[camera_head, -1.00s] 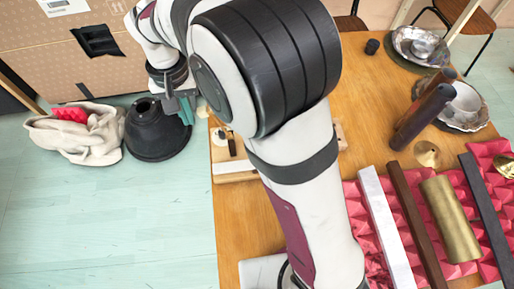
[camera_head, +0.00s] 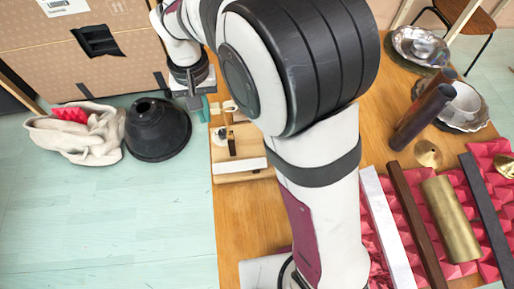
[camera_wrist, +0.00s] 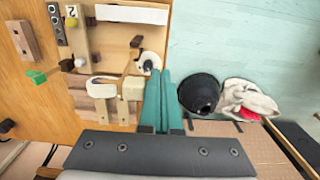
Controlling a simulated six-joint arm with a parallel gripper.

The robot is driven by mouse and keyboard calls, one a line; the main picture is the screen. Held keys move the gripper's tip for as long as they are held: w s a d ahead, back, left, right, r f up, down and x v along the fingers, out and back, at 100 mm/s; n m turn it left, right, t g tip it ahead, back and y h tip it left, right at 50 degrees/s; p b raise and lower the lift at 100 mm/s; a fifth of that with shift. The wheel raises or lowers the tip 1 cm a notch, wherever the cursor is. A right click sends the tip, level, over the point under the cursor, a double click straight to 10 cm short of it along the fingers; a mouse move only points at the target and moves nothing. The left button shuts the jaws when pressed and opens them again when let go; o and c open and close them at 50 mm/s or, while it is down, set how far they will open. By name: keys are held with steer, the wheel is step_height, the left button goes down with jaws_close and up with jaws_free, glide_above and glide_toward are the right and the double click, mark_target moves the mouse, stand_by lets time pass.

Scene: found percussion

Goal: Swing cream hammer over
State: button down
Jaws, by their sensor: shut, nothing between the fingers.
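A cream hammer-like block (camera_wrist: 133,88) is at the edge of the wooden board, just left of my gripper's fingers in the wrist view. In the head view a small cream piece (camera_head: 229,106), apparently the same one, shows just right of my gripper, partly hidden by my arm. My gripper (camera_wrist: 158,78) has its two teal fingers together and empty. In the head view its fingertips (camera_head: 204,114) are at the table's left edge. I cannot tell whether the fingers touch the cream block.
The wooden board (camera_head: 243,177) carries a white strip (camera_head: 239,165) and a dark upright piece (camera_head: 231,143). A black cone (camera_head: 157,130) and a cloth sack (camera_head: 80,137) are on the floor at left. Several bars lie on red foam at right, including a brass tube (camera_head: 450,220).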

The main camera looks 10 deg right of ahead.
steer(key=shift+d, duration=1.2)
steer(key=s+d+r+m, duration=0.1)
steer(key=s+d+m, duration=0.1)
steer(key=s, duration=0.5)
steer(key=s+d+r+m+y, duration=0.1)
steer(key=s+d, duration=0.3)
steer(key=s, duration=0.4)
steer(key=s+d+r+m, duration=0.1)
steer(key=s+d, duration=0.3)
steer(key=s, duration=0.4)
steer(key=shift+r+m+y, duration=0.35)
steer(key=shift+m+y, duration=0.05)
steer(key=shift+m, duration=0.4)
steer(key=shift+w, duration=0.15)
